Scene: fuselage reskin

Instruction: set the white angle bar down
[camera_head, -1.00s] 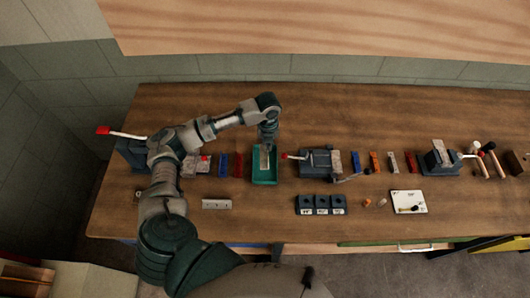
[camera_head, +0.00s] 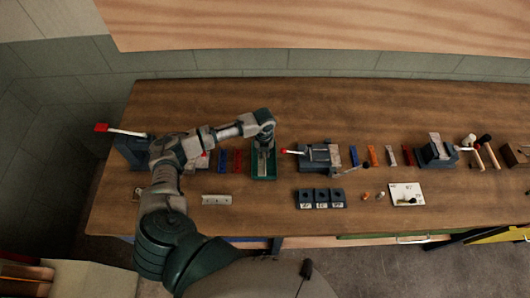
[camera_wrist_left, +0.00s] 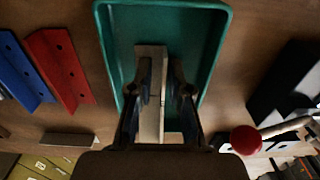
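The white angle bar (camera_wrist_left: 150,80) is a long pale piece between my left gripper's fingers in the left wrist view. My left gripper (camera_wrist_left: 161,80) points down, with a dark finger close against each side of the bar's upright flange, and looks shut on it. The bar is over the inside of the green tray (camera_wrist_left: 113,52). I cannot tell whether it touches the tray floor. In the head view the left gripper is above the tray (camera_head: 255,176), and the bar (camera_head: 262,163) shows partly below it. My right gripper is not in view.
Blue (camera_head: 222,160) and red (camera_head: 238,161) bars lie left of the tray. A vise (camera_head: 318,157) with a red-knobbed lever stands close on its right. The table behind the tray is clear.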

